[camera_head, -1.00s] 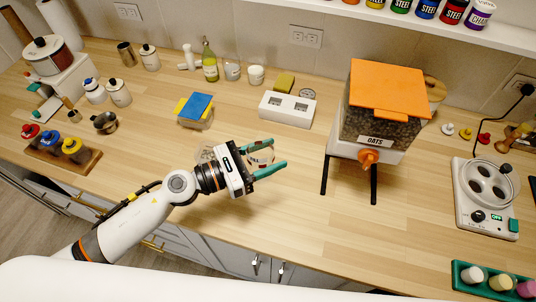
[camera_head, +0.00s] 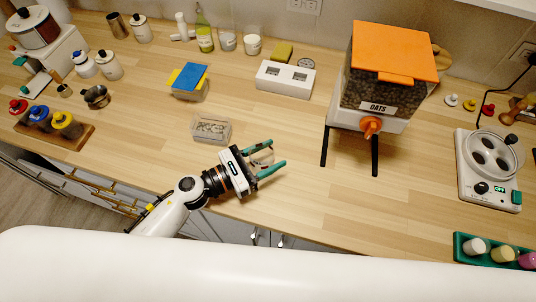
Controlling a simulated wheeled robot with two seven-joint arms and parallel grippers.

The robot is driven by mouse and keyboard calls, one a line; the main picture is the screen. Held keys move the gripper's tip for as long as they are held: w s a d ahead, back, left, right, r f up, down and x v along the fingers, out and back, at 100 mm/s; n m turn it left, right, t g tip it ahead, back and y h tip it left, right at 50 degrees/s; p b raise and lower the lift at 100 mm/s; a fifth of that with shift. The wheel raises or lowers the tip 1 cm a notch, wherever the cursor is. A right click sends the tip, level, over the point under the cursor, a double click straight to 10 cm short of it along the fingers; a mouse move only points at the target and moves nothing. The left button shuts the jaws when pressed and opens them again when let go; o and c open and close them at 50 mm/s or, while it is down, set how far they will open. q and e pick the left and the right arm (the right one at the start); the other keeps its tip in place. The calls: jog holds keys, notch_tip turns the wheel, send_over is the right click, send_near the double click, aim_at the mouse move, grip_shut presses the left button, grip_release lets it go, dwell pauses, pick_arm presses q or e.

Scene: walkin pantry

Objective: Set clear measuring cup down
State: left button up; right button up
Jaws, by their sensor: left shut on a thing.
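The clear measuring cup (camera_head: 262,158) is between the two green fingers of my left gripper (camera_head: 270,163), over the front part of the wooden counter (camera_head: 300,217). The cup is see-through and partly covered by the fingers. My left gripper is shut on it. I cannot tell whether the cup's base touches the counter. My right gripper is not in view.
A clear box of small items (camera_head: 212,128) sits just behind and left of my left gripper. The oats dispenser (camera_head: 384,92) stands to the right on black legs. A white block with two slots (camera_head: 285,80) is farther back. Counter around the cup is mostly clear.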

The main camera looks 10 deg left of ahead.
pick_arm(q)
jog(key=shift+f, duration=0.1)
jog(key=o, duration=1)
jog(key=shift+o, duration=0.2)
jog(key=shift+r, duration=0.25)
jog(key=b+v, duration=0.1)
jog(key=v, duration=0.2)
jog(key=b+v, duration=0.2)
jog(key=v, duration=0.2)
jog(key=b+v, duration=0.1)
jog(key=v, duration=0.3)
jog(key=shift+f+b, duration=0.3)
jog(key=shift+s+a+r, duration=0.2)
jog(key=shift+s+a, duration=0.15)
jog(key=shift+a, duration=0.1)
jog(key=shift+f, duration=0.1)
